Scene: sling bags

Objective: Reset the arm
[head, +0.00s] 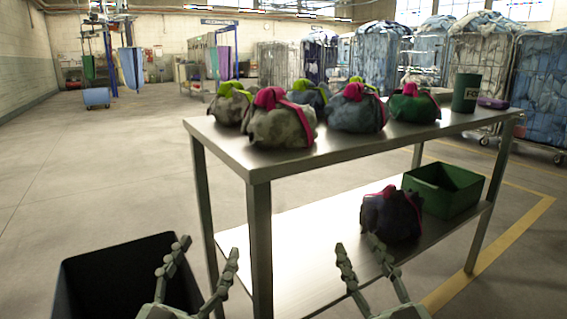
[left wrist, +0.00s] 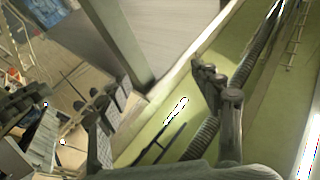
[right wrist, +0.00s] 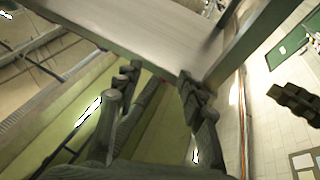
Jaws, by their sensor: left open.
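My left gripper (head: 207,247) is open and empty, low in the head view, over or in front of the right part of a dark bin. Its spread fingers also show in the left wrist view (left wrist: 160,90). My right gripper (head: 358,241) is open and empty, in front of the metal table's lower shelf (head: 300,262). Its parted fingers also show in the right wrist view (right wrist: 160,80). A dark bag with a pink strap (head: 391,216) sits on that shelf, just beyond the right gripper and apart from it as far as I can tell.
Several tied bags, such as a grey one with a pink strap (head: 280,125), stand on the tabletop (head: 400,139). A green cup (head: 466,92) stands at its right end. A green crate (head: 440,190) is on the shelf. The dark bin (head: 85,290) stands lower left.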

